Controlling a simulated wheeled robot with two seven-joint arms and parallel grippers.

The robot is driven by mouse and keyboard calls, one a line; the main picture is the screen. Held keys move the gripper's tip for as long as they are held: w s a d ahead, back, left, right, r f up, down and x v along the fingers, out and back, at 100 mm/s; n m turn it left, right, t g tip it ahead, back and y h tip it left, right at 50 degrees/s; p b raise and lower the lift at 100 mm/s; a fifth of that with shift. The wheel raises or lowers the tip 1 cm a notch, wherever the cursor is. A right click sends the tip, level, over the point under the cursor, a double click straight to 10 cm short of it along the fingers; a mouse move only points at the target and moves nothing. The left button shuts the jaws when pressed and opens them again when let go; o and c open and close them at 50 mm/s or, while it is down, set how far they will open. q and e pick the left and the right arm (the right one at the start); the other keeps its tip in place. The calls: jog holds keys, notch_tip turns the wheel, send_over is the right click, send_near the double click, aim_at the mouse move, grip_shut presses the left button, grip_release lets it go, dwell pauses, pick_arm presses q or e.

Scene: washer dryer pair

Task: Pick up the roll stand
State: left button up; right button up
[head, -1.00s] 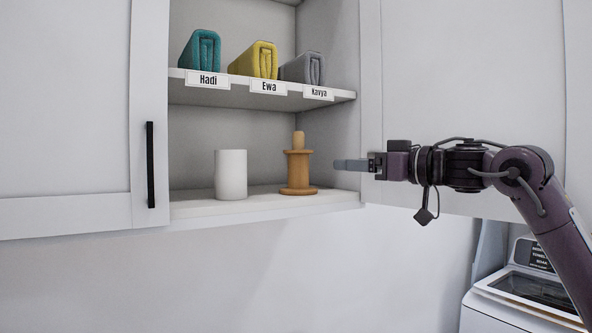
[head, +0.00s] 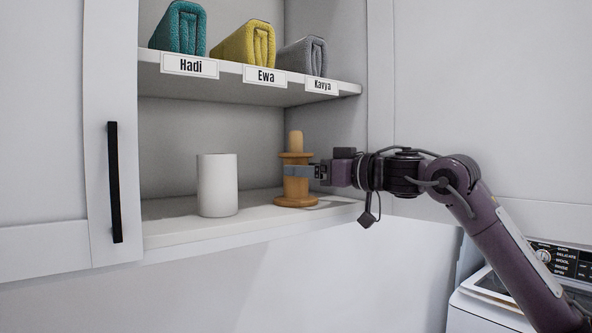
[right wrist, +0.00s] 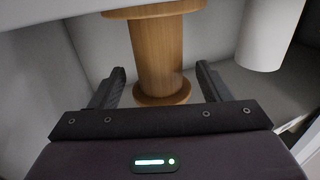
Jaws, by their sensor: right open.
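The roll stand (head: 295,185) is a wooden spool shape with a round base, a wider disc near the top and a peg above. It stands upright on the lower cabinet shelf. My right gripper (head: 297,171) is at its middle, reaching in from the right. In the right wrist view, the stand's post (right wrist: 159,55) rises between and just beyond the two dark fingers of the right gripper (right wrist: 160,82). The fingers are apart, with gaps to the post on both sides. My left gripper is not in view.
A white paper roll (head: 217,186) stands left of the stand; it also shows in the right wrist view (right wrist: 268,35). The upper shelf (head: 215,89) holds teal, yellow and grey folded towels. A cabinet door with a black handle (head: 115,182) is at left. A washer (head: 490,310) is low at right.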

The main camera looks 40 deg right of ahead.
jog(key=p+x, duration=0.2)
jog(key=x, duration=0.1)
jog(key=shift+f+p+x, duration=0.25)
jog(key=shift+p+x, duration=0.55)
jog(key=shift+x, duration=0.4)
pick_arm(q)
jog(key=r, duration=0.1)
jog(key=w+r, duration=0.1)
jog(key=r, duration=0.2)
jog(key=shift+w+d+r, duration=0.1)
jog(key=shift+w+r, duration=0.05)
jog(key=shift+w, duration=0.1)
pick_arm(e)
jog(key=shift+s, duration=0.2)
jog(key=shift+c, duration=0.3)
jog(key=shift+w, duration=0.15)
jog(key=c, duration=1.2)
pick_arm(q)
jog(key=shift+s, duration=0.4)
pick_arm(e)
jog(key=shift+r, duration=0.1)
jog(key=shift+c, duration=0.3)
jog(key=shift+d, duration=0.1)
